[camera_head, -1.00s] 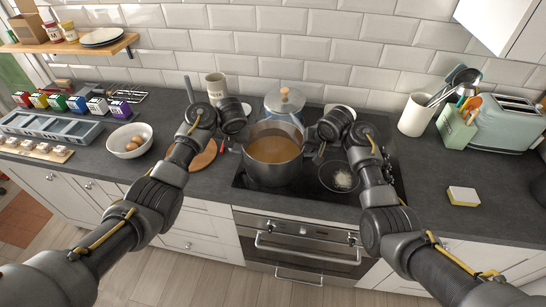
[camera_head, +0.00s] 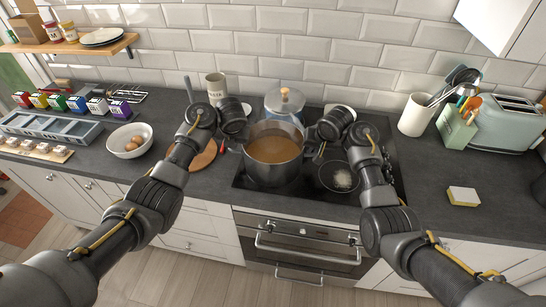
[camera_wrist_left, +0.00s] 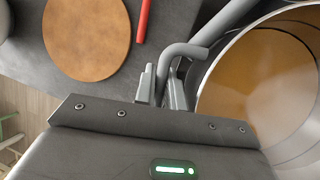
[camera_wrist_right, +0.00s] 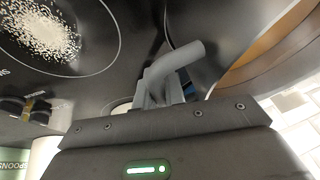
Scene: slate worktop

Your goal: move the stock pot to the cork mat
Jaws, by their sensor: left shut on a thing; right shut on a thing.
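The stock pot (camera_head: 273,177) is a grey metal pot of brown liquid, upright at the hob's left part. I cannot tell whether its base touches the hob. My left gripper (camera_head: 237,147) is shut on its left handle, which shows in the left wrist view (camera_wrist_left: 207,37). My right gripper (camera_head: 316,146) is shut on its right handle, also in the right wrist view (camera_wrist_right: 178,66). The round brown cork mat (camera_head: 204,157) lies left of the pot, partly hidden by my left arm. It shows bare in the left wrist view (camera_wrist_left: 87,38).
A lidded pot (camera_head: 285,101) stands behind the stock pot. White grains lie on the hob (camera_head: 342,178) at the right. A red-handled item (camera_wrist_left: 143,20) lies between mat and pot.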

